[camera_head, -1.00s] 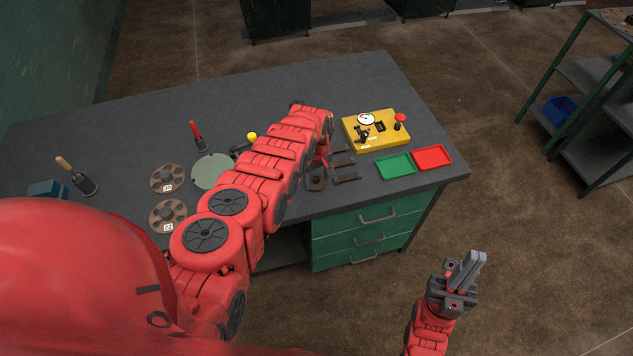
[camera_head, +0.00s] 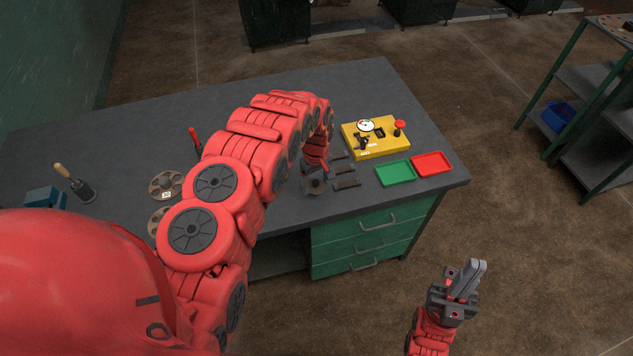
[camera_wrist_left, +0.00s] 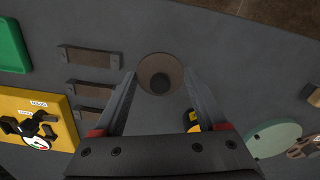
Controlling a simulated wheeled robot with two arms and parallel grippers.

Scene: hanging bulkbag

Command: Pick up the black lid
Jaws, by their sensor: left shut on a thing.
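The black lid is the small round dark piece with a darker centre (camera_wrist_left: 160,74) in the left wrist view. It sits between the tips of my left gripper (camera_wrist_left: 159,76), whose fingers are shut on its rim from both sides. In the head view my left gripper (camera_head: 316,183) points down at the front part of the bench, and the lid is mostly covered by it there. I cannot tell whether the lid touches the bench top. My right gripper (camera_head: 468,279) is off the bench at the lower right, empty, with its fingers close together.
Several dark flat bars (camera_head: 345,168) lie beside the lid on the workbench (camera_head: 260,95). A yellow box with a gauge (camera_head: 375,148), a green tray (camera_head: 395,173) and a red tray (camera_head: 432,163) stand to the right. A pale green disc (camera_wrist_left: 273,139) shows in the wrist view.

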